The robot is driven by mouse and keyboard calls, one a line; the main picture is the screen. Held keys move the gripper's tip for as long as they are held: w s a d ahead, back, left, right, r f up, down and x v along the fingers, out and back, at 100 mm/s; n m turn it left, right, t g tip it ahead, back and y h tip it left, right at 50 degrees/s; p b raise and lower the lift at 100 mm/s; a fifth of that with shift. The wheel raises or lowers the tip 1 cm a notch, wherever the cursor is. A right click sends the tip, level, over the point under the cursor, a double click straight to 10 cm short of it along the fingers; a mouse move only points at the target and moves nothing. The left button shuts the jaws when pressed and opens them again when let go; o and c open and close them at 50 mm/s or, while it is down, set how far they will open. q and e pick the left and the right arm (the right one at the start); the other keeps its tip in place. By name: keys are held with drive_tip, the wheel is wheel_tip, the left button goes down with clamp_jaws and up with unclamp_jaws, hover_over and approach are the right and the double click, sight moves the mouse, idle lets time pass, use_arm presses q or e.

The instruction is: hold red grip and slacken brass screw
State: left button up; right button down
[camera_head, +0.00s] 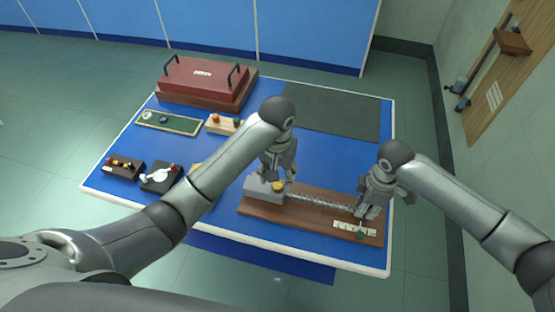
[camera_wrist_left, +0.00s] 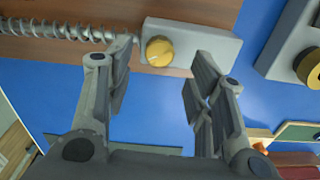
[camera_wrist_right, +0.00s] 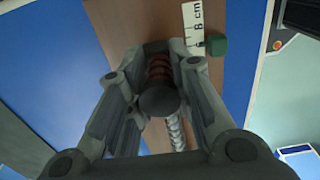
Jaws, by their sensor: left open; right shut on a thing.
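The brass screw (camera_head: 278,186) is a round yellow knob on a grey block (camera_head: 257,195) at the left end of a brown wooden board (camera_head: 310,217). It shows clearly in the left wrist view (camera_wrist_left: 160,51). My left gripper (camera_head: 277,177) is open just above it, with its fingertips apart on either side and the screw between them in view. A coiled spring (camera_head: 320,202) runs right along the board. My right gripper (camera_head: 370,211) is shut on the red grip (camera_wrist_right: 159,66), seen in the right wrist view between the fingers behind a dark round end; the head view hides it.
A white scale strip (camera_head: 347,225) and a green block (camera_wrist_right: 217,45) lie by the spring's right end. A red case (camera_head: 200,80), a green tray (camera_head: 170,123), small dark boxes (camera_head: 123,167) and a dark mat (camera_head: 330,110) occupy the blue table (camera_head: 310,160) further away.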

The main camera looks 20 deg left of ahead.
sight(278, 185)
use_arm(q)
wheel_tip(278, 185, up, 5)
drive_tip(key=shift+w+r, duration=0.15)
drive_tip(key=shift+r, duration=1.6)
drive_tip(key=f+m, duration=0.4)
drive_tip(key=m, duration=0.2)
drive_tip(key=f+m, duration=0.4)
drive_tip(key=m, duration=0.2)
drive_tip(key=f+m, duration=0.4)
drive_tip(key=m, duration=0.2)
drive_tip(key=shift+s+f, duration=0.1)
drive_tip(key=shift+s, duration=0.2)
drive_tip(key=shift+d, duration=0.1)
drive_tip(key=c, duration=1)
drive_tip(key=shift+c, duration=0.2)
